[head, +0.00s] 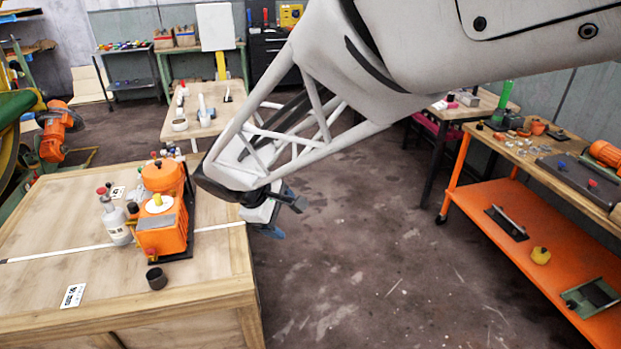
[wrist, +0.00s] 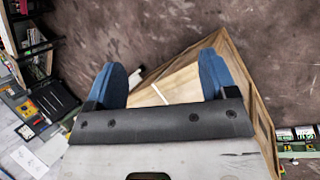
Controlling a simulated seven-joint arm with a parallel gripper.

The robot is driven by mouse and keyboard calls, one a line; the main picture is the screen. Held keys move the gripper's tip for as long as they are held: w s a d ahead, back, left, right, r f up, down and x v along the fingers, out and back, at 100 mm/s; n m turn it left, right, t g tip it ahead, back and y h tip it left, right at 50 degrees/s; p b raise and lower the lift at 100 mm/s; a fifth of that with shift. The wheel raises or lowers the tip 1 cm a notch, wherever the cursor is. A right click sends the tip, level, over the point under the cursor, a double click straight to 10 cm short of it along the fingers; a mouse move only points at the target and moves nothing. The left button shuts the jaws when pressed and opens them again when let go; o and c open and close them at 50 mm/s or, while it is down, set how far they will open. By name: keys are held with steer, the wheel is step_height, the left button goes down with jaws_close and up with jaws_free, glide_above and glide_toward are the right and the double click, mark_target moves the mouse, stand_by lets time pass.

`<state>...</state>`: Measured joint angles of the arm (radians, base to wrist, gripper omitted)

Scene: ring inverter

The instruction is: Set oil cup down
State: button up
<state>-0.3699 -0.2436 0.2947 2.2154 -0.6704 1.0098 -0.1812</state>
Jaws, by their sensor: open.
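A small dark cup (head: 156,278), which looks like the oil cup, stands upright on the wooden workbench (head: 205,270), in front of the orange machine (head: 162,232). Nothing touches it. My gripper (head: 284,218) is to the right of the cup and higher, out past the bench's right edge in the head view. In the wrist view my gripper (wrist: 163,78) has its two blue fingers wide apart with nothing held between them. Part of a wooden bench (wrist: 182,84) shows below the fingers there. The cup cannot be made out in the wrist view.
A grey-white bottle (head: 115,222) stands left of the orange machine. A label card (head: 73,296) lies near the bench's front left. An orange shelf cart (head: 535,235) with tools is at the right. The floor (head: 360,260) between bench and cart is clear.

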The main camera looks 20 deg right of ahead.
steer(key=s+d+r+m+y, duration=0.3)
steer(key=s+d+m, duration=0.1)
steer(key=s, duration=0.6)
steer(key=s+d+r+m+y, duration=0.3)
steer(key=s+d+m, duration=0.2)
steer(key=s+m, duration=0.2)
steer(key=s, duration=0.2)
steer(key=shift+s+d+r+t, duration=0.25)
steer(key=shift+s+t, duration=0.05)
steer(key=shift+s, duration=0.05)
